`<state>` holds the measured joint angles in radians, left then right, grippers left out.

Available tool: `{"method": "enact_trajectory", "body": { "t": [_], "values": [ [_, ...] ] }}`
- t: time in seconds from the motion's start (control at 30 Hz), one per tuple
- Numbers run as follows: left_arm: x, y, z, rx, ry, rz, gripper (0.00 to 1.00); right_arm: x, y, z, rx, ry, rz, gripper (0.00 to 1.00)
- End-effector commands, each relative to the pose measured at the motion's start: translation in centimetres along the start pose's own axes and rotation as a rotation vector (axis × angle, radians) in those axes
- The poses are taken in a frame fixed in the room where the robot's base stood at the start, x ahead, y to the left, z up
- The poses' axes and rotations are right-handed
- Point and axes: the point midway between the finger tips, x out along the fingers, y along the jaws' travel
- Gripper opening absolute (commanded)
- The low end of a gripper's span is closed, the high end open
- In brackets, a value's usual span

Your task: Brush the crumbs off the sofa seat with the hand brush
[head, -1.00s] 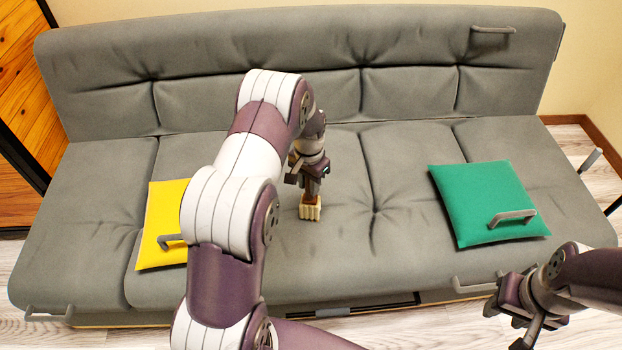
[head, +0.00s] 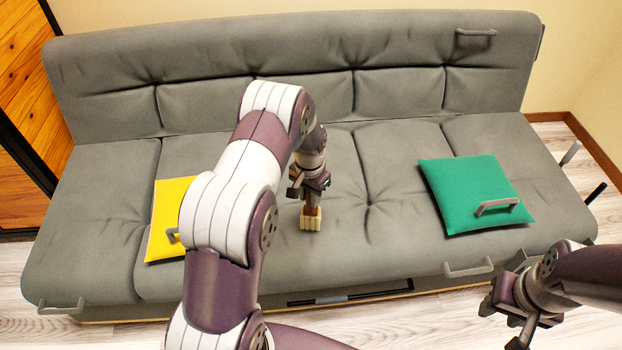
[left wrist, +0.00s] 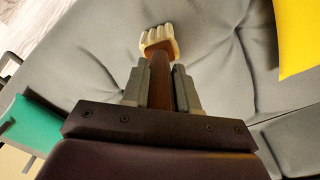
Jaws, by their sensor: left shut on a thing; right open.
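The grey sofa seat (head: 395,225) spans the head view, in front of its backrest. My left gripper (head: 312,190) is shut on the wooden handle of the hand brush (head: 311,219), whose pale bristles point down at the middle of the seat. In the left wrist view my left gripper (left wrist: 161,88) grips the brown handle of the brush (left wrist: 158,40), bristles at the far end. I cannot tell whether the bristles touch the fabric. No crumbs can be made out. My right gripper (head: 505,325) is open and empty in front of the sofa, at lower right.
A yellow cushion (head: 165,222) with a grey handle lies on the seat at left, partly behind my left arm. A green cushion (head: 470,188) with a handle lies at right. Grey handles (head: 468,268) stick out from the sofa's front edge.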

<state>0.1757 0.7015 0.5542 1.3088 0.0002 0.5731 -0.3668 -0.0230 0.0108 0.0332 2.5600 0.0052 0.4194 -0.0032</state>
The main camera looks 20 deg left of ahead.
Motion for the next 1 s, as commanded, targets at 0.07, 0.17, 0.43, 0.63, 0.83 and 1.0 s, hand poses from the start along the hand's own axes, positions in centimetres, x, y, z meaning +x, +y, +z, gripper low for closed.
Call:
{"method": "enact_trajectory", "body": {
  "t": [0.07, 0.17, 0.43, 0.63, 0.83, 1.0],
  "values": [
    [-1.1, 0.1, 0.0, 0.0, -0.002, 0.001, 0.0, -1.1, 0.0, -0.1, 0.0, 0.0, 0.0, 0.43],
    [-2.1, 0.2, -0.1, 0.0, -0.002, 0.001, 0.0, -1.9, 0.0, -0.2, 0.0, 0.0, 0.0, 0.43],
    [-4.5, 0.6, -0.2, 0.001, -0.001, 0.0, 0.0, -3.9, 0.0, -0.5, 0.0, 0.0, 0.0, 0.43],
    [-5.6, 0.8, -0.3, 0.0, -0.001, 0.0, 0.0, -4.8, 0.0, -0.6, 0.0, 0.0, 0.0, 0.43],
    [-5.5, 0.8, -0.3, 0.0, -0.001, 0.0, 0.0, -4.7, 0.0, -0.6, 0.0, 0.0, 0.0, 0.43],
    [-5.5, 0.9, -0.4, 0.004, -0.001, 0.0, 0.0, -4.6, 0.0, -0.5, 0.0, 0.0, 0.0, 0.43]
  ]
}}
